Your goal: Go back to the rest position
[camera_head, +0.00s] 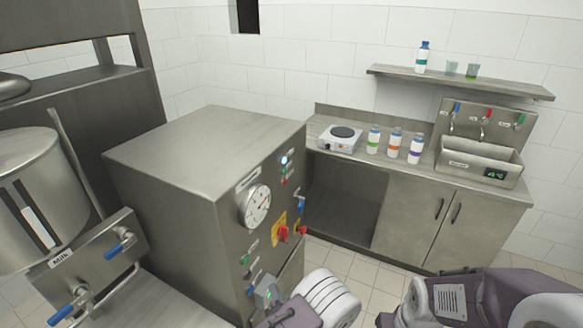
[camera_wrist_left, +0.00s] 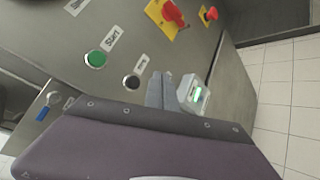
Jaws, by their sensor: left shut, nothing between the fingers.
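My left gripper (camera_head: 265,288) is in front of the lower control panel of the large steel machine (camera_head: 170,165). In the left wrist view its two grey fingers (camera_wrist_left: 161,82) are together with nothing between them. They point towards the panel near a black button (camera_wrist_left: 132,82) and a green Start button (camera_wrist_left: 96,59). I cannot tell whether the fingertips touch the panel. A small grey box with a green light (camera_wrist_left: 195,93) shows just right of the fingers. My right arm shows at the lower right of the head view, but its gripper does not show.
Red knobs (camera_head: 283,233) stick out from the panel close to my left gripper. A milk tank (camera_head: 35,190) with blue-handled taps stands at the left. A counter with a hot plate (camera_head: 341,139), several bottles (camera_head: 394,143) and a sink (camera_head: 480,160) is at the back. Tiled floor lies between.

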